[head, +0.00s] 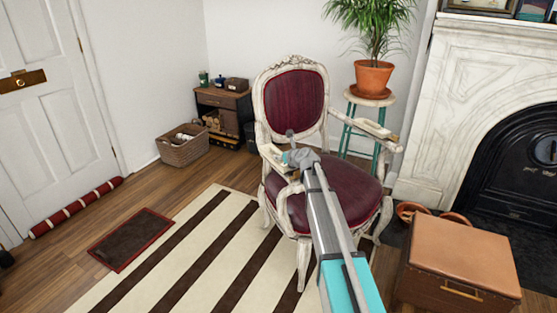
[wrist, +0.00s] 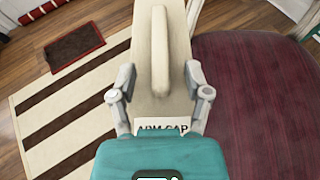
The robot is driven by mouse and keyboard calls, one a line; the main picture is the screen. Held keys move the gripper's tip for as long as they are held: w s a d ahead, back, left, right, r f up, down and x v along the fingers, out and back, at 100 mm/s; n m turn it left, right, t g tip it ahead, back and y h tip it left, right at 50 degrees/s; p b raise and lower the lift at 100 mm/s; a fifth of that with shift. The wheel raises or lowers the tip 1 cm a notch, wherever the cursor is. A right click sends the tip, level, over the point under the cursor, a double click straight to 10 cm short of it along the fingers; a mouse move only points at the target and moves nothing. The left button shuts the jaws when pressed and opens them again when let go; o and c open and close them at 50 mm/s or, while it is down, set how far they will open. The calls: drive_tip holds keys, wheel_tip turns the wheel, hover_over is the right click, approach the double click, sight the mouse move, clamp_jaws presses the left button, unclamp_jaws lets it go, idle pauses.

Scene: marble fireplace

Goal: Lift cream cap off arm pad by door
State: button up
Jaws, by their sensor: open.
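The cream cap (wrist: 159,50) is a long pale piece with a raised rib along its top and a label reading "ARM CAP" at its near end. In the head view, the cap (head: 275,156) lies on the door-side arm of the white carved chair (head: 295,62). The arm pad under it is hidden. My gripper (wrist: 160,88) is open, with one finger on each side of the cap near its labelled end; I cannot tell whether they touch it. In the head view, my gripper (head: 296,157) is at that chair arm, partly covering it.
The dark red seat (wrist: 250,90) lies right of the cap. The other chair arm (head: 370,128) also bears a cream piece. A plant stand (head: 371,100) is behind, and a brown leather box (head: 462,250) stands front right.

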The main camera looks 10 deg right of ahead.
drive_tip(key=shift+w+a+f, duration=0.1)
drive_tip(key=shift+w, duration=0.1)
idle(0.4)
clamp_jaws()
